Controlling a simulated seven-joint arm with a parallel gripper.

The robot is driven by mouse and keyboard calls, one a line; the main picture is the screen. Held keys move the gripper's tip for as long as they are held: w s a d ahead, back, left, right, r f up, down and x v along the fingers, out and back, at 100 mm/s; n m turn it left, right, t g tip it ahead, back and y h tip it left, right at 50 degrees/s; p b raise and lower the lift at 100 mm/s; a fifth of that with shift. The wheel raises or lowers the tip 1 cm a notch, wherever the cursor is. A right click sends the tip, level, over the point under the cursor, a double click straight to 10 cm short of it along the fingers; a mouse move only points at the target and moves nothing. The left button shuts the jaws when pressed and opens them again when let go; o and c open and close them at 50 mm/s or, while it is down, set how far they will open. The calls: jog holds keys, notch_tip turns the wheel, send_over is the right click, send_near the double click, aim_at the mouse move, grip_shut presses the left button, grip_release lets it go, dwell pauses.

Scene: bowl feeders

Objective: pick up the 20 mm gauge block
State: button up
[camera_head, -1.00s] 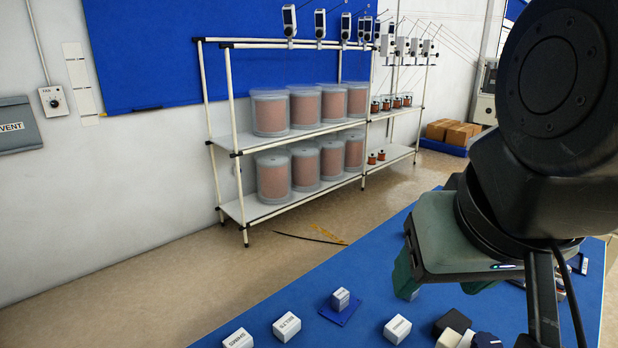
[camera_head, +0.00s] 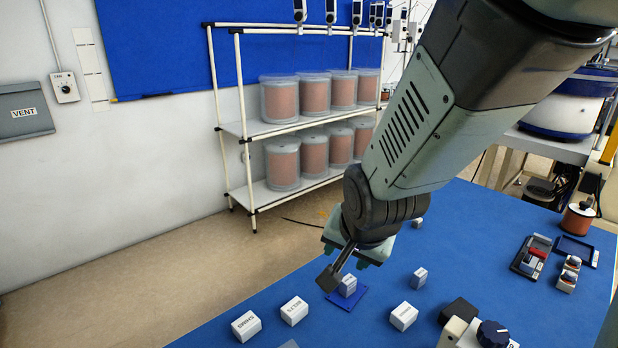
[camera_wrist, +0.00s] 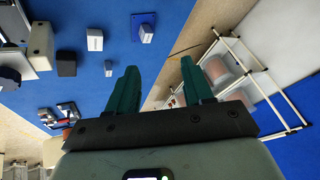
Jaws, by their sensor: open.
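A small pale block (camera_head: 347,285) sits on a dark blue square plate (camera_head: 340,301) on the table; it also shows near the top of the wrist view (camera_wrist: 146,33). Another small pale block (camera_head: 418,278) stands on the table to its right and shows in the wrist view (camera_wrist: 108,68). Markings on both are too small to read, so I cannot tell which is the 20 mm gauge block. My gripper (camera_head: 348,260) appears just above the plate block in the head view. In the wrist view its green fingers (camera_wrist: 158,68) are apart, with nothing between them.
White boxes marked SHIMS (camera_head: 246,325) and BELTS (camera_head: 294,310) stand front left. Another white box (camera_head: 404,316), a black block (camera_head: 458,312) and a device with a dark knob (camera_head: 492,334) stand front right. A parts tray (camera_head: 530,256) lies farther right.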

jog(key=a+f+m+y, duration=0.5)
jog(key=a+f, duration=0.7)
jog(key=f, duration=0.4)
jog(key=s+a+f+m+t+y, duration=0.1)
jog(key=s+a+f+m, duration=0.1)
jog(key=m, duration=0.3)
jog(key=s+a+f+m+t+y, duration=0.1)
jog(key=s+a+f+m, duration=0.2)
jog(key=a+m, duration=0.2)
jog(key=s+a+f+m+y, duration=0.2)
jog(key=a+f+m, duration=0.1)
jog(key=m, duration=0.2)
jog(key=shift+s+a+f+t, duration=0.2)
jog(key=shift+s+f+t, duration=0.15)
jog(key=shift+t, duration=0.05)
jog(key=m, duration=0.1)
jog(key=s+f+m+t, duration=0.1)
jog(key=shift+d+m+h, duration=0.1)
jog(key=shift+m+h, duration=0.2)
jog(key=shift+m, duration=0.1)
jog(key=shift+s+d+f+m, duration=0.15)
jog(key=shift+f+m, duration=0.15)
jog(key=shift+f, duration=0.2)
jog(key=x, duration=0.7)
jog(key=shift+f, duration=0.2)
jog(key=shift+c, duration=0.5)
